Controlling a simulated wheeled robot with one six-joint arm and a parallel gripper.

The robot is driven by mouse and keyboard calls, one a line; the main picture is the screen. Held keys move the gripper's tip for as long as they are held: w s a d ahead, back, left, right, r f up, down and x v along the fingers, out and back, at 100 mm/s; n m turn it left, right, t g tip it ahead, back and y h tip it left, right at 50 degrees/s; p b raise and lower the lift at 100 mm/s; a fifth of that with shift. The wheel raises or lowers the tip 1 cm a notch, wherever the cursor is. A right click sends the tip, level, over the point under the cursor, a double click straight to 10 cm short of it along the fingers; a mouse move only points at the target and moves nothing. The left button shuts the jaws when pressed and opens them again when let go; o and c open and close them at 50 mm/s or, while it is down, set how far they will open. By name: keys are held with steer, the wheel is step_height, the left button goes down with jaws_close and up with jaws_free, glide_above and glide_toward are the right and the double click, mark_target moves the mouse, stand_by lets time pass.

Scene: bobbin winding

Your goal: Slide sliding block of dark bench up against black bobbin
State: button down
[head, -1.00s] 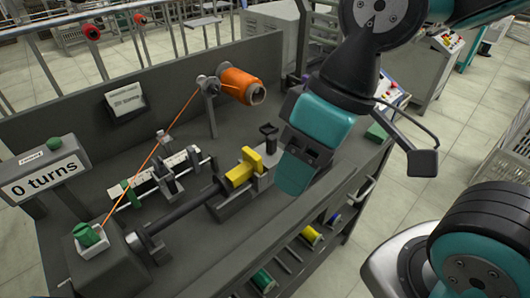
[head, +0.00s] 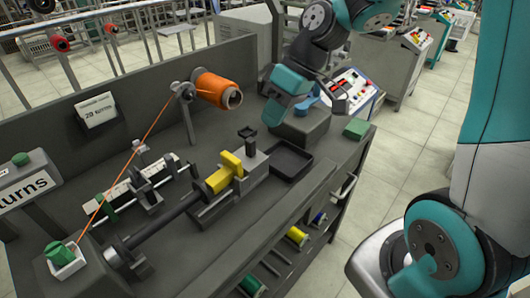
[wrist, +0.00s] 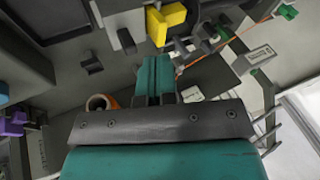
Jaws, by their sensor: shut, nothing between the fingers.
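The dark bench (head: 190,265) carries a long black bobbin (head: 165,218), lying level from the grey headstock at front left toward the sliding block. The sliding block (head: 243,178) is grey with yellow parts (head: 230,164) and a black handle (head: 247,140). Its yellow nose meets or nearly meets the bobbin's right end; I cannot tell if they touch. In the wrist view yellow parts (wrist: 165,20) show beyond my fingers. My gripper (head: 274,112) is teal, shut and empty, raised behind and right of the block, apart from it. Its shut fingers also show in the wrist view (wrist: 154,80).
An orange spool (head: 216,90) on a post feeds thread to a green part (head: 60,254) at front left. A black tray (head: 291,162) lies right of the block.

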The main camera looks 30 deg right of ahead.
steer(key=w+d+f+t+y, duration=0.1)
steer(key=w+d+f, duration=0.25)
steer(key=d, duration=0.25)
steer(key=w+d+f, duration=0.3)
steer(key=d+f, duration=0.1)
steer(key=d, duration=0.2)
steer(key=shift+m, duration=0.4)
steer(key=x, duration=0.9)
steer(key=shift+a, duration=0.2)
steer(key=a, duration=0.1)
steer(key=s+a, duration=0.1)
steer(key=a, duration=0.1)
steer(key=shift+a+f+p, duration=0.1)
steer(key=shift+p, duration=0.2)
steer(key=shift+s+a, duration=0.15)
steer(key=shift+a, duration=0.25)
